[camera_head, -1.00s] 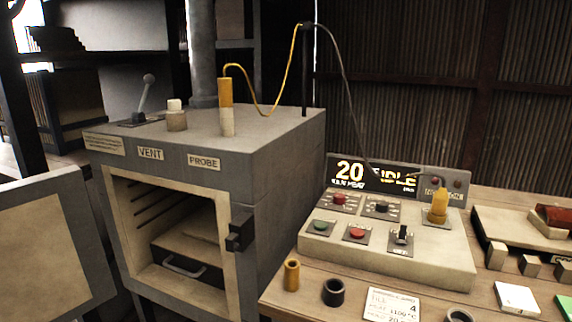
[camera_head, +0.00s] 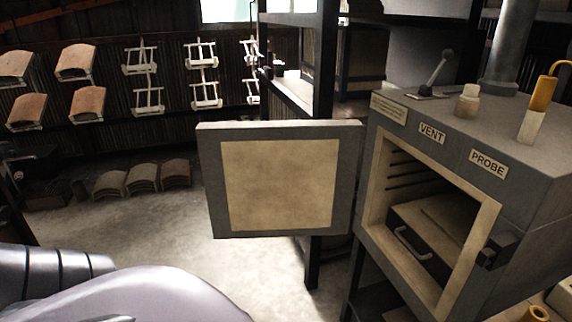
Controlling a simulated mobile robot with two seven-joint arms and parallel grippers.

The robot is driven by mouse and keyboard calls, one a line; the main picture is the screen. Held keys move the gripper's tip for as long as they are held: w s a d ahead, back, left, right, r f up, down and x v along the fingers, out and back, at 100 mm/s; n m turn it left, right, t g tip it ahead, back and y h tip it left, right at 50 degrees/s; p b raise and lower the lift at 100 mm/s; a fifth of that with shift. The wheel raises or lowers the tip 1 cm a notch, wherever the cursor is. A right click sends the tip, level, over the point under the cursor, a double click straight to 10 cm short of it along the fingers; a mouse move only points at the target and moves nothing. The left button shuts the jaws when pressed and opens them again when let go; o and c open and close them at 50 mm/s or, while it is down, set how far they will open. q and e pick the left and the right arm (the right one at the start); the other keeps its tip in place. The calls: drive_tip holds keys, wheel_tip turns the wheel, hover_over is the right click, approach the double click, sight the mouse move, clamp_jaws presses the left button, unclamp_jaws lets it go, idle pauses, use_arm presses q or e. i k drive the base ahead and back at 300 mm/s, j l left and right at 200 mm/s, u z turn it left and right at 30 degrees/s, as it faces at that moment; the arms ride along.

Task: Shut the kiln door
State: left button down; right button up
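The kiln (camera_head: 528,149) stands at the right, a grey box with a cream-lined square opening in its front. Its door (camera_head: 280,185) is wide open, swung out to the left, with its cream inner panel facing me. A dark latch block (camera_head: 496,251) sits on the right edge of the opening. A drawer-like tray with a metal handle (camera_head: 412,246) is inside the chamber. Part of my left arm shows at the lower left, but neither gripper is in view.
A vent lever (camera_head: 437,68), a white plug (camera_head: 468,101) and a yellow-topped probe (camera_head: 535,108) stand on the kiln. Dark shelving (camera_head: 296,95) stands behind the door. Curved tiles (camera_head: 142,179) lie on the floor at left. The floor before the door is clear.

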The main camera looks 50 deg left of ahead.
sight(281, 178)
drive_tip(key=j+z, duration=0.1)
drive_tip(key=j, duration=0.4)
drive_tip(key=j+z, duration=0.15)
drive_tip(key=j, duration=0.3)
drive_tip(key=k+j+z, duration=0.1)
drive_tip(key=j, duration=0.35)
drive_tip(key=k+j+z, duration=0.1)
drive_tip(key=j, duration=0.35)
drive_tip(key=k+j+z, duration=0.15)
drive_tip(key=j, duration=0.3)
drive_tip(key=k+j+z, duration=0.1)
drive_tip(key=j, duration=0.35)
drive_tip(key=k+j+z, duration=0.1)
drive_tip(key=j, duration=0.35)
drive_tip(key=k+j+z, duration=0.15)
drive_tip(key=j, duration=0.25)
drive_tip(key=j+z, duration=0.3)
drive_tip(key=j, duration=0.45)
drive_tip(key=j+z, duration=0.5)
drive_tip(key=j, duration=0.9)
